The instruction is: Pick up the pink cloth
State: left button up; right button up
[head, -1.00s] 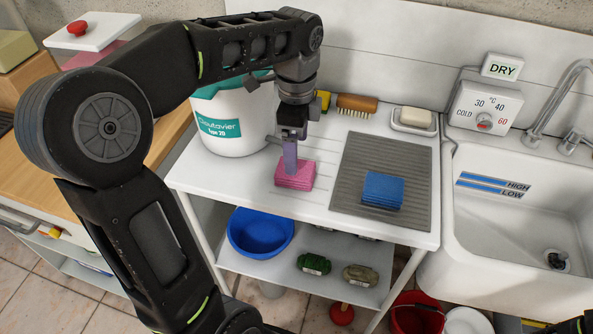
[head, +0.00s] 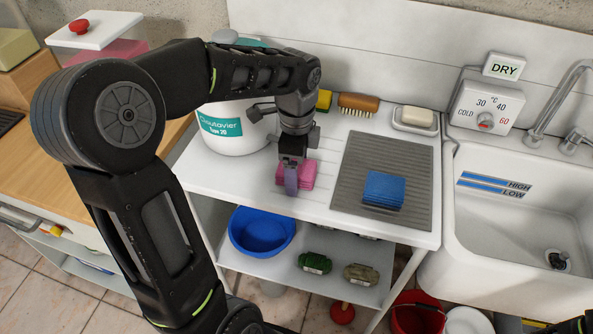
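The pink cloth (head: 308,173) is a folded stack on the white drainer top, left of the grey ribbed mat. My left gripper (head: 291,184) points down at it. One finger stands in front of the cloth's near side and covers part of it. The other finger is hidden behind the gripper and cloth, so I cannot tell whether the fingers are closed on it. The cloth appears to rest on the surface. My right gripper is not in view; only a dark bit of my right arm shows at the lower right corner.
A blue cloth (head: 383,188) lies on the grey mat (head: 350,165). A brush (head: 358,103) and a soap dish (head: 415,122) are at the back. The sink (head: 500,225) is to the right.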

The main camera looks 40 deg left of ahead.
pick_arm(q)
jog(key=shift+c, duration=0.5)
jog(key=c, duration=1.3)
jog(key=shift+r, duration=0.1)
notch_tip(320, 180, up, 10)
jog(key=shift+f, duration=0.1)
dwell(0.4)
